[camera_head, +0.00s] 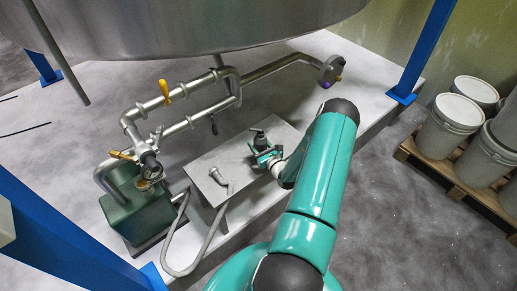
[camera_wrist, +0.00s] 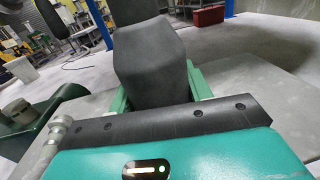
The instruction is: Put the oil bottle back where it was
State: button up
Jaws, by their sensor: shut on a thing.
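The oil bottle is dark grey with a narrow top, and it shows at the end of my arm in the head view (camera_head: 258,138). In the wrist view its body (camera_wrist: 152,68) fills the upper middle and its top is cut off by the frame edge. My gripper (camera_head: 266,156) has its green fingers on both sides of the bottle and is shut on it. The bottle looks about upright over the right part of a grey metal table (camera_head: 240,185). I cannot tell whether its base touches the tabletop.
A green tank (camera_head: 136,208) with pipes and yellow valve handles stands left. A large steel vessel (camera_head: 200,25) hangs above. Blue posts (camera_head: 425,50) frame the place. White pails (camera_head: 447,125) stand on a pallet at right.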

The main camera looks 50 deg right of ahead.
jog(key=shift+a+f, duration=0.1)
jog(key=shift+f, duration=1.2)
jog(key=shift+f, duration=0.1)
jog(key=o, duration=1.1)
jog(key=v, duration=1.2)
jog(key=shift+s, duration=0.1)
